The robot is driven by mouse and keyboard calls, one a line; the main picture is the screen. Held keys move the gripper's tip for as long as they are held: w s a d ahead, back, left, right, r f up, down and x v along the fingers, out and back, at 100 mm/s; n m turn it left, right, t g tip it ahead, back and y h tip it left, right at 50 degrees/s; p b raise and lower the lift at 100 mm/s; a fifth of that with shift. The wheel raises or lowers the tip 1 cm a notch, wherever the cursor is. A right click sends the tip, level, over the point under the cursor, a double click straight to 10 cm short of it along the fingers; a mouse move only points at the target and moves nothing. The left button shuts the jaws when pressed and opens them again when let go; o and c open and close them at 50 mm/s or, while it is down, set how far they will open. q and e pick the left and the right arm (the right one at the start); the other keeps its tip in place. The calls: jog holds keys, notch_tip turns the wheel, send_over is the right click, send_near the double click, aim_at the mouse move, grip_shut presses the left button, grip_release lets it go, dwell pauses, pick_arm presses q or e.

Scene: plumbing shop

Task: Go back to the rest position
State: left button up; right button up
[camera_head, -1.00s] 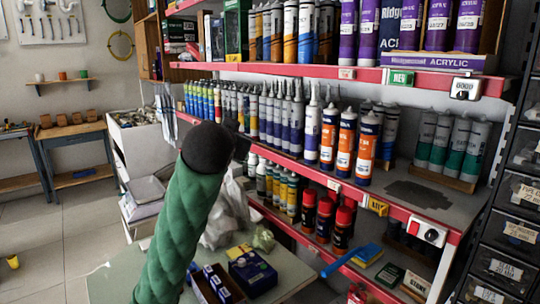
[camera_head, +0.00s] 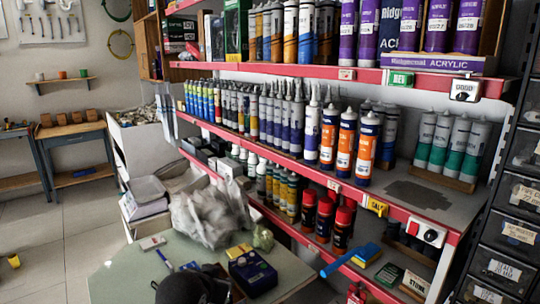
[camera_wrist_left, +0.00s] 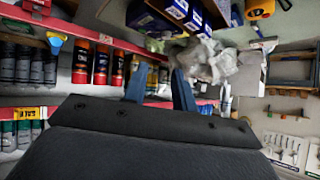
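My left gripper (camera_wrist_left: 158,88) shows in the left wrist view, its two blue fingers apart with nothing between them. It hangs in the air in front of the shelves. My right gripper is in neither view.
A shelf with red edges (camera_head: 330,180) holds rows of cartridges and red-capped spray cans (camera_head: 325,216). A pale green table (camera_head: 125,278) carries a crumpled plastic bag (camera_head: 208,215) and a dark blue box (camera_head: 252,272). Black drawers (camera_head: 505,230) stand at right.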

pick_arm(q)
jog(key=s+a+f+n+g, duration=0.1)
jog(key=s+f+g, duration=0.7)
jog(key=s+f, duration=2.1)
jog(key=shift+s+a+f+p, duration=0.15)
jog(key=shift+s+p, duration=0.2)
jog(key=shift+s, duration=0.85)
jog(key=shift+n, duration=0.3)
